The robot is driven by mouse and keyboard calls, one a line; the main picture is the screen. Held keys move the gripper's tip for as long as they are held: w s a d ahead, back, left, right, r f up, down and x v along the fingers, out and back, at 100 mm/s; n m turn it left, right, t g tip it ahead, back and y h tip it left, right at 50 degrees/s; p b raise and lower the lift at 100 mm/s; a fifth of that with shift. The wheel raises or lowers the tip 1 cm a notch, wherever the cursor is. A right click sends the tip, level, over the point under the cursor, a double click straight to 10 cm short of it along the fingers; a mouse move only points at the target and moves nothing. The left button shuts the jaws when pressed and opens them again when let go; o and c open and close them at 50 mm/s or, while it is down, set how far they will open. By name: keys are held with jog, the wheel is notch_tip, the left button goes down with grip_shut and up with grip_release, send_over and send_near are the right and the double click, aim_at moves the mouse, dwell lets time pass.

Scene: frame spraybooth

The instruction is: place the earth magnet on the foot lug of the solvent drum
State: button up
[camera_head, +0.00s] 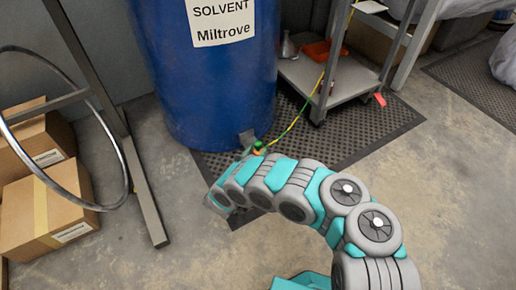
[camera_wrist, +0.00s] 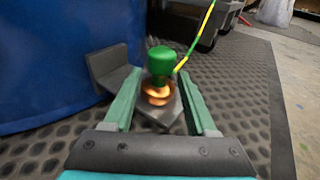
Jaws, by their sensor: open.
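The solvent drum (camera_head: 205,95) is a big blue drum with a white label; its lower side fills the upper left of the wrist view (camera_wrist: 45,60). Its foot lug (camera_wrist: 112,68) is a grey angle bracket with an upright plate and a flat plate at the drum's base. The earth magnet (camera_wrist: 160,62) has a green knob, a copper-coloured base and a green-yellow cable. It stands upright and appears to sit on the lug's flat plate. My gripper (camera_wrist: 158,98) is open, with one teal finger on each side of the magnet and gaps showing. In the head view the magnet (camera_head: 258,147) is small beside the lug.
The green-yellow cable (camera_head: 300,115) runs up past a grey trolley (camera_head: 330,85) at the right. A black perforated mat (camera_head: 350,135) lies under the drum. Cardboard boxes (camera_head: 45,205), a metal stand (camera_head: 140,190) and a hoop are at the left. Open concrete floor is in front.

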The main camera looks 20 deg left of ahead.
jog(key=s+a+r+p, duration=0.1)
jog(key=s+p, duration=0.3)
jog(key=s, duration=0.6)
jog(key=shift+r, duration=0.25)
jog(key=shift+a, duration=0.1)
